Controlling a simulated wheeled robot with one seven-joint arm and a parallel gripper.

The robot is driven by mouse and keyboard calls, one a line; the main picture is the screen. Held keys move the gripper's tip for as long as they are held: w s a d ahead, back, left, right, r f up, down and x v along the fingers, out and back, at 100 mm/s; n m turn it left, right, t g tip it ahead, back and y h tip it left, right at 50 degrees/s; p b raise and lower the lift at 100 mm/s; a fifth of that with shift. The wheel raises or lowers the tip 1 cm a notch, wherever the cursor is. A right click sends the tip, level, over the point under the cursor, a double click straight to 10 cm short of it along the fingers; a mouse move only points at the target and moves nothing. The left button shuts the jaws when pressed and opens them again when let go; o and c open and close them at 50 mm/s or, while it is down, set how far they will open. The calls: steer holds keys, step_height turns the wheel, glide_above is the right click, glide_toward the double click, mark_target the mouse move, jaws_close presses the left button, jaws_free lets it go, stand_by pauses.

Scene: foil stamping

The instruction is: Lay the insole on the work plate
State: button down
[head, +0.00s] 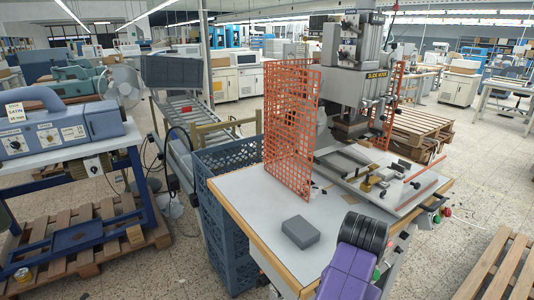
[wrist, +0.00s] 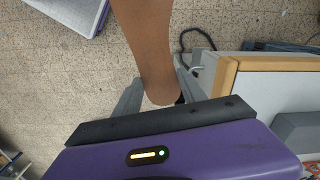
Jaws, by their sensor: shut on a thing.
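A brown insole (wrist: 146,40) hangs in my gripper (wrist: 157,92) in the wrist view. The fingers are shut on it near its rounded end, and its other end runs out of the top of the picture. Tiled floor lies behind it, and the edge of a bench is to its right. In the head view, the stamping machine (head: 357,70) stands on the bench with a flat work plate (head: 343,161) below its head. My purple arm is at the lower right, and my gripper and the insole are out of that view.
The white bench (head: 240,190) carries a grey block (head: 301,232) near its front. An orange mesh guard (head: 291,130) stands left of the machine, with another (head: 390,100) behind it. A blue crate (head: 228,225) stands left of the bench. The bench top around the block is clear.

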steer(key=s+d+f+n+b, duration=0.1)
steer(key=s+f+n, duration=0.3)
steer(key=f, duration=0.3)
steer(key=s+d+f+n, duration=0.2)
steer(key=s+f+n, duration=0.2)
steer(key=f, duration=0.4)
steer(key=shift+d+n+b, duration=0.3)
steer(key=shift+n+b, duration=0.1)
steer(key=shift+s+f, duration=0.1)
steer(key=shift+f, duration=0.05)
